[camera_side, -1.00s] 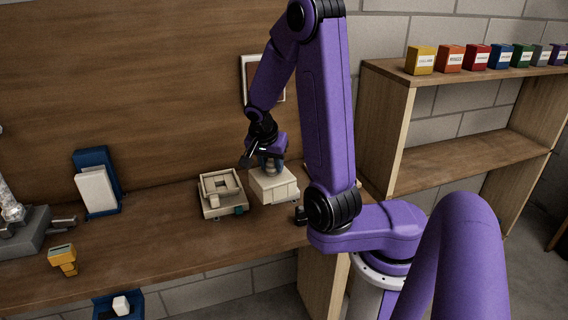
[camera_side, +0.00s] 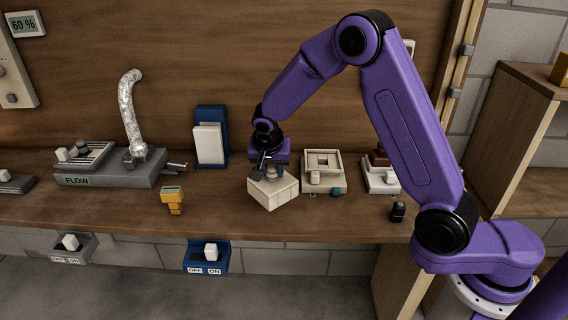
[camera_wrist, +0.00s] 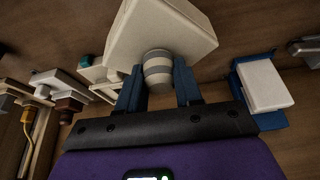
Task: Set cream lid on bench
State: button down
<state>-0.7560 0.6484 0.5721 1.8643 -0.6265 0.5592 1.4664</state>
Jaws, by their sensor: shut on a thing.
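The cream lid (camera_side: 272,194) is a boxy cover with a round grey-and-white knob on top. My gripper (camera_side: 268,172) is shut on that knob, with the lid below it. In the wrist view, the two blue fingers of my gripper (camera_wrist: 158,84) pinch the knob, and the lid (camera_wrist: 165,32) fills the top middle. The lid is left of the open cream housing (camera_side: 323,184), low over the wooden bench (camera_side: 225,215). I cannot tell whether its underside touches the bench.
Left of the lid stand a blue holder with a white panel (camera_side: 208,145) and a yellow meter (camera_side: 173,199). Further left is a grey FLOW unit (camera_side: 110,172) with a silver hose. A white unit (camera_side: 381,178) is right of the housing. Bare bench lies in front of the lid.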

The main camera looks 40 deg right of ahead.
aim_at(272, 181)
jog(key=shift+f, duration=0.1)
jog(key=shift+f, duration=2.9)
jog(key=shift+f, duration=0.5)
jog(key=c, duration=0.7)
grip_release()
jog(key=shift+r, duration=0.1)
jog(key=v, duration=1.7)
jog(key=shift+s+a, duration=0.1)
jog(key=shift+a, duration=0.05)
